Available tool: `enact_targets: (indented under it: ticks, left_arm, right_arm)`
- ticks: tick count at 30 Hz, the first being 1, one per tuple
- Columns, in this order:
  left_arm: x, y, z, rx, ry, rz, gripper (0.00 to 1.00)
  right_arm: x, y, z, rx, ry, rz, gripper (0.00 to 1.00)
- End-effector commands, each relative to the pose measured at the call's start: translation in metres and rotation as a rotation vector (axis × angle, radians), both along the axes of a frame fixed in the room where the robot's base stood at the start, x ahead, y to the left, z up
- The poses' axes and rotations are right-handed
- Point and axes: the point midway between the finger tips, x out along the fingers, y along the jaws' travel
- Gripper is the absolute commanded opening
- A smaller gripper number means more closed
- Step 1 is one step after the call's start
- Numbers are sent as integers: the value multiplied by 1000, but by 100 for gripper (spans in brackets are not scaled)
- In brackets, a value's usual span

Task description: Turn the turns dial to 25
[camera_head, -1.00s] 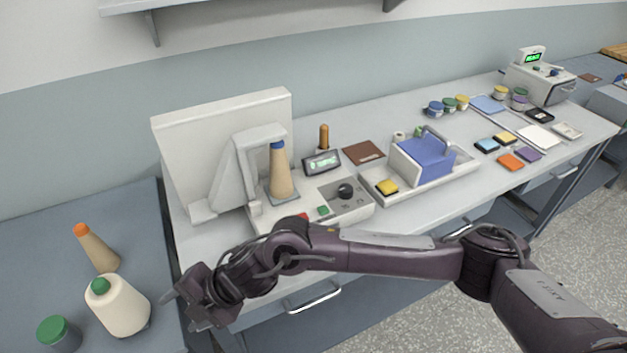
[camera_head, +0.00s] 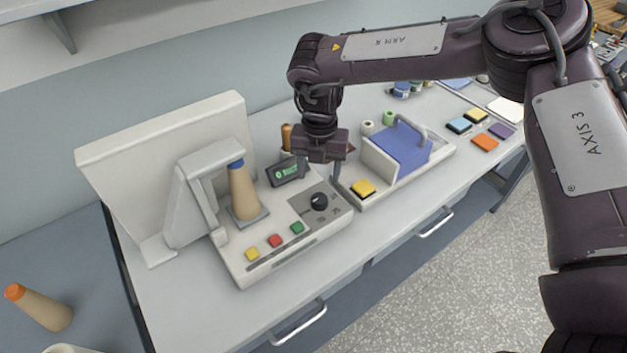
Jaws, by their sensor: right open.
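The black dial (camera_head: 319,201) is a round knob on the grey panel at the right of the light grey winding machine (camera_head: 240,270). A small dark display (camera_head: 286,172) with green lit characters stands behind it; I cannot read them surely. My right gripper (camera_head: 319,174) points down just above and behind the dial. Its two fingers are spread, with nothing between them, and they appear apart from the dial. The dial's setting is too small to read. My left gripper is not in view.
A tan cone with a blue top (camera_head: 242,190) stands on the machine. Yellow, red and green buttons (camera_head: 275,240) line its front. A tray (camera_head: 440,152) with a blue block (camera_head: 405,150) and a yellow pad (camera_head: 363,188) is close on the right.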

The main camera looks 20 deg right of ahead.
Motion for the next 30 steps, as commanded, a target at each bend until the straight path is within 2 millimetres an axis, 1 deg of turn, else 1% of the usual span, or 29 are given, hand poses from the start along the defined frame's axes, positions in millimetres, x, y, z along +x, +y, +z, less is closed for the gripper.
enact_targets:
  ticks: [2,4,6,9,11,14,17,18,21,24,26,30]
  left_arm:
    - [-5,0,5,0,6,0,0]
    - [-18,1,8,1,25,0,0]
    - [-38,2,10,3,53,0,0]
    - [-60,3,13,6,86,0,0]
    - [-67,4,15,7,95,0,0]
    - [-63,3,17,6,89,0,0]
    - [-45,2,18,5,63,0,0]
    - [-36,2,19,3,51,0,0]
    - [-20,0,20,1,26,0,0]
    - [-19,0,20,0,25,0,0]
    - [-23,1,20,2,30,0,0]
    - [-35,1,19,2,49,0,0]
  right_arm:
    - [-2,1,-9,-1,5,2,58]
    - [-2,1,-20,-1,5,3,58]
    - [-2,1,-32,-1,4,3,58]
    - [-2,1,-48,1,3,3,58]
    - [-2,1,-56,0,4,3,58]
    - [-2,1,-66,0,1,3,58]
    - [-2,2,-71,2,0,4,58]
    - [-2,2,-72,2,-1,4,58]
    - [-1,2,-72,2,-1,3,58]
    - [-2,2,-72,2,-1,3,58]
    - [-2,2,-72,2,-1,3,51]
    - [-2,2,-72,2,-1,3,33]
